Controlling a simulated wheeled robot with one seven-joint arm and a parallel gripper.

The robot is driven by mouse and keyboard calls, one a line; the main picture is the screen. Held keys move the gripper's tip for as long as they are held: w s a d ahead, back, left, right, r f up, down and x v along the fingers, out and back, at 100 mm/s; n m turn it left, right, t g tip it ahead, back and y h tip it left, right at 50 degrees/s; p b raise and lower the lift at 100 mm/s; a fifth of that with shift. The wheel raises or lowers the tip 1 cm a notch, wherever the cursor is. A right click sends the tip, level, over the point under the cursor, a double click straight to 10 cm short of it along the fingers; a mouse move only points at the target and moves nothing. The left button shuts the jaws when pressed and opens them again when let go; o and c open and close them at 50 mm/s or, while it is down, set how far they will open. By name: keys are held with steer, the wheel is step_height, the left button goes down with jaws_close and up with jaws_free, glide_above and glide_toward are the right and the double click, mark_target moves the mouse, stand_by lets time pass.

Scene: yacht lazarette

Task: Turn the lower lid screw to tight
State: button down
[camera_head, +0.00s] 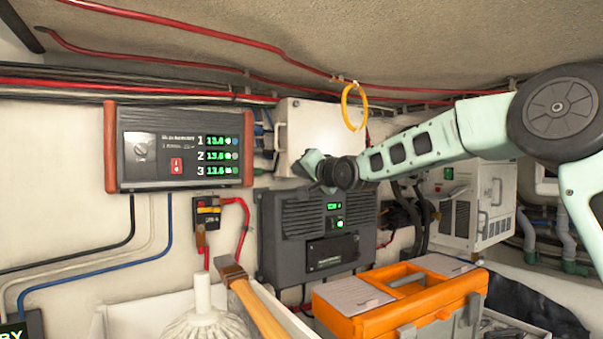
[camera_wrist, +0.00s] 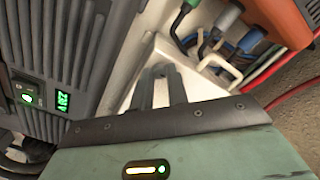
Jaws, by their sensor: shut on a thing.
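A white box (camera_head: 325,130) with a flat lid is fixed to the wall in the head view, and it also shows in the wrist view (camera_wrist: 148,57). My gripper (camera_head: 303,168) is at the lower left part of its lid. In the wrist view the two fingers (camera_wrist: 166,78) reach onto the white lid close together. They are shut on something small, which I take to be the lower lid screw. The fingers hide the screw itself, so its turned position cannot be told.
A grey charger (camera_head: 308,238) with green lights sits right below the box. A red-ended panel (camera_head: 180,150) is to the left. A yellow ring (camera_head: 354,106) hangs before the box. An orange toolbox (camera_head: 400,300) and a wooden-handled tool (camera_head: 255,305) are below.

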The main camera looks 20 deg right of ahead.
stand_by(0.3)
steer(key=c, duration=1.4)
jaws_free()
steer(key=shift+o, duration=0.2)
steer(key=b+v, duration=0.1)
steer(key=v, duration=1.6)
steer(key=shift+s, duration=0.15)
steer(key=shift+d, duration=0.1)
